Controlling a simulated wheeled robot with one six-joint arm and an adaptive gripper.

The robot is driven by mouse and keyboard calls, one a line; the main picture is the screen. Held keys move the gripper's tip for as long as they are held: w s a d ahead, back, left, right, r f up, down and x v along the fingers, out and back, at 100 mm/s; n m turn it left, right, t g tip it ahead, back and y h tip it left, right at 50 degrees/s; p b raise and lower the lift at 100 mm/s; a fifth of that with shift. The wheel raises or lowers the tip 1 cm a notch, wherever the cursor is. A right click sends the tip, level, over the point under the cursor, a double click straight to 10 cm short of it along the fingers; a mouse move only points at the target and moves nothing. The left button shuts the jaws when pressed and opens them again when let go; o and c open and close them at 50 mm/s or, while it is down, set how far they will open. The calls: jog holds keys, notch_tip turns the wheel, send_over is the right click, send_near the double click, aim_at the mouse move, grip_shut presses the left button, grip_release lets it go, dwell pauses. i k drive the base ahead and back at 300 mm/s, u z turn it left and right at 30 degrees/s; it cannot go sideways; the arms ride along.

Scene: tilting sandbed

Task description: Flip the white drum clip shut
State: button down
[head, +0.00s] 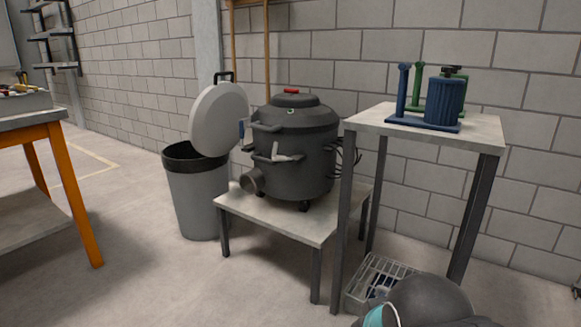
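A dark grey drum (312,167) with a domed lid and a red knob on top stands on a low table in the middle of the head view. A small white clip (286,157) is on the drum's front side, below the rim. My gripper is not in view. Only a rounded dark part of my arm with a teal band shows at the bottom right, well apart from the drum.
The low table (285,222) bears the drum. Left of it stands a grey bin (194,200) with its round lid (219,118) raised. A taller table (400,121) on the right bears a blue ribbed cylinder (444,101). A wire basket (362,290) sits below. Floor at front left is clear.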

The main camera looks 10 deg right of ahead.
aim_at(274, 157)
jog(key=z, duration=0.5)
jog(key=i, duration=0.95)
jog(key=z, duration=0.15)
